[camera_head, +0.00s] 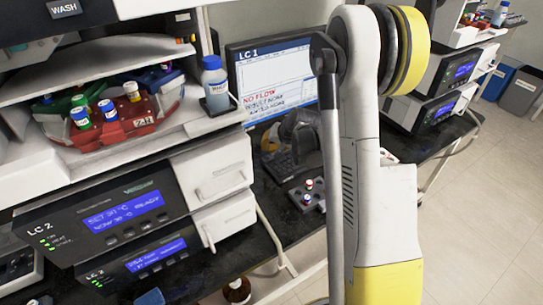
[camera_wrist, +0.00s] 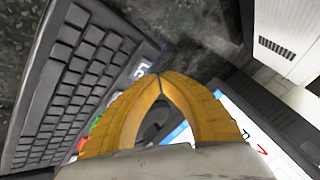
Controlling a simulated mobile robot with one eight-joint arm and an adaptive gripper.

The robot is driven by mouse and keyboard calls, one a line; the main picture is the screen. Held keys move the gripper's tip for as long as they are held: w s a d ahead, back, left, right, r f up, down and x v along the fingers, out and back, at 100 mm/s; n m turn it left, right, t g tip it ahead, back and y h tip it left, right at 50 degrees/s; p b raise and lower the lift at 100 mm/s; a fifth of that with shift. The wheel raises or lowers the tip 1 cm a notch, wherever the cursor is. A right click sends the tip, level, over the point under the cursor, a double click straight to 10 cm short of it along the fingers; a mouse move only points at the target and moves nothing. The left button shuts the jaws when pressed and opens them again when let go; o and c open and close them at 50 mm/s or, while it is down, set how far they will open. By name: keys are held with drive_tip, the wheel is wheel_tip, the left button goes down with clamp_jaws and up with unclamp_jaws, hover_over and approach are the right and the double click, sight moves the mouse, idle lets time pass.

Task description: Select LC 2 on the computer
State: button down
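The computer monitor (camera_head: 272,78) stands on the bench and shows the heading "LC 1" with red "NO FLOW" text; my arm covers its right part. The dark keyboard (camera_head: 283,165) lies below it, partly hidden by my arm. In the wrist view the keyboard (camera_wrist: 75,80) fills the left side, with a white-marked key and green and red keys near my fingers. Part of the lit screen (camera_wrist: 262,140) shows at lower right. My gripper (camera_wrist: 158,74) has its yellow fingertips together with nothing between them, beside the keyboard's edge. I cannot tell whether it touches a key.
An instrument stack labelled LC 2 (camera_head: 125,215) stands at left, with a vial carousel (camera_head: 110,125) and a blue-capped bottle (camera_head: 215,85) above. A small vial rack (camera_head: 308,193) sits on the bench in front of the keyboard. Another stack (camera_head: 440,75) stands at right.

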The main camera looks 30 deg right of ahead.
drive_tip(key=shift+f+b, duration=0.45)
drive_tip(key=shift+b, duration=0.05)
drive_tip(key=shift+f+b, duration=0.4)
idle(0.7)
idle(0.3)
drive_tip(key=shift+r+p, duration=0.55)
drive_tip(key=shift+r, duration=0.3)
drive_tip(key=shift+r, duration=0.1)
drive_tip(key=shift+r+p, duration=1.7)
drive_tip(key=shift+r, duration=0.8)
drive_tip(key=shift+f, duration=0.1)
